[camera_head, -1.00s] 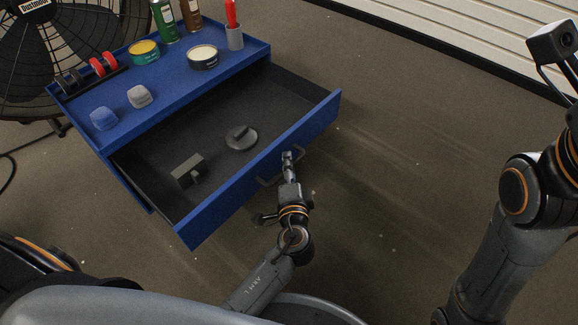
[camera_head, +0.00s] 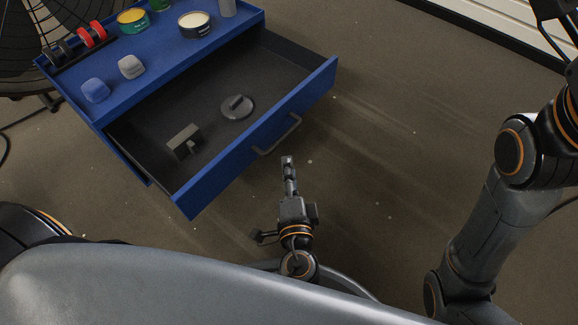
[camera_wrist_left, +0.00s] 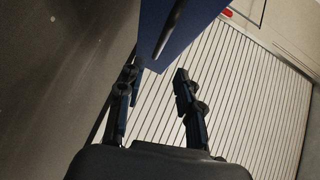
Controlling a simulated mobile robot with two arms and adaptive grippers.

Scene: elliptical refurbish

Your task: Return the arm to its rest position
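My left gripper (camera_head: 288,165) is in front of the open blue drawer (camera_head: 262,125), a short way below its dark bar handle (camera_head: 277,136) in the head view, and apart from it. In the left wrist view its two fingers (camera_wrist_left: 155,82) are spread with nothing between them. The handle (camera_wrist_left: 172,27) and the drawer front (camera_wrist_left: 190,25) show beyond the fingertips there. My right arm (camera_head: 500,205) stands at the right side of the head view.
The drawer holds a dark block (camera_head: 184,142) and a round dark piece with a raised bar (camera_head: 237,107). The blue cart top (camera_head: 140,90) carries tins, small blocks and red and grey rolls. A fan (camera_head: 20,45) stands at far left. Floor right of the drawer is clear.

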